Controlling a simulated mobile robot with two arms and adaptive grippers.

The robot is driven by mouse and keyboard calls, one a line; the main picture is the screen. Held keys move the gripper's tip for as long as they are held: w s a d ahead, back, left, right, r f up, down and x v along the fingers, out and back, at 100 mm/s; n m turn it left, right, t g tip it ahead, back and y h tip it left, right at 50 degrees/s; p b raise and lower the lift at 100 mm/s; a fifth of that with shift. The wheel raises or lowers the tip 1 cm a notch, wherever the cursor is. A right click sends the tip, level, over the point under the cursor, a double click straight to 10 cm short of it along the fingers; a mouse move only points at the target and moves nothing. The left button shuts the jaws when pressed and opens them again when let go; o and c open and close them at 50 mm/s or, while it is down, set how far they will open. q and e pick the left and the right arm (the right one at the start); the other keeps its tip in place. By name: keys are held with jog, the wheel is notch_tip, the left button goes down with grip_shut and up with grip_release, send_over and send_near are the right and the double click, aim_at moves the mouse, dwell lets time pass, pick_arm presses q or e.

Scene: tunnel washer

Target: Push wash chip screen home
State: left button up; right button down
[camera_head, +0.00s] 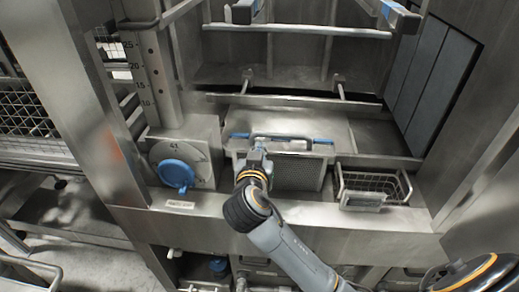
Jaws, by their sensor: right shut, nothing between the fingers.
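The wash chip screen appears to be the perforated metal panel (305,174) in the recess at the middle of the washer front. A bar handle (285,138) with blue ends lies along the ledge just above it. My right gripper (259,150) is shut and empty, at the left part of the screen, just below the handle. My gripper and wrist hide the screen's left part. I cannot tell whether the fingers touch the screen or how far in it sits. My left gripper is not in view.
A small wire basket (372,186) sits right of the screen. A blue round knob (175,174) is on the panel at left, under a numbered scale post (143,75). Steel posts frame both sides. A metal sill (330,216) runs below the screen.

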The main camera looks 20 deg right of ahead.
notch_tip(320, 180, down, 15)
jog(key=b, duration=1.2)
jog(key=shift+f+b, duration=0.3)
jog(key=shift+b, duration=0.1)
jog(key=shift+f, duration=0.2)
jog(key=shift+r, duration=0.1)
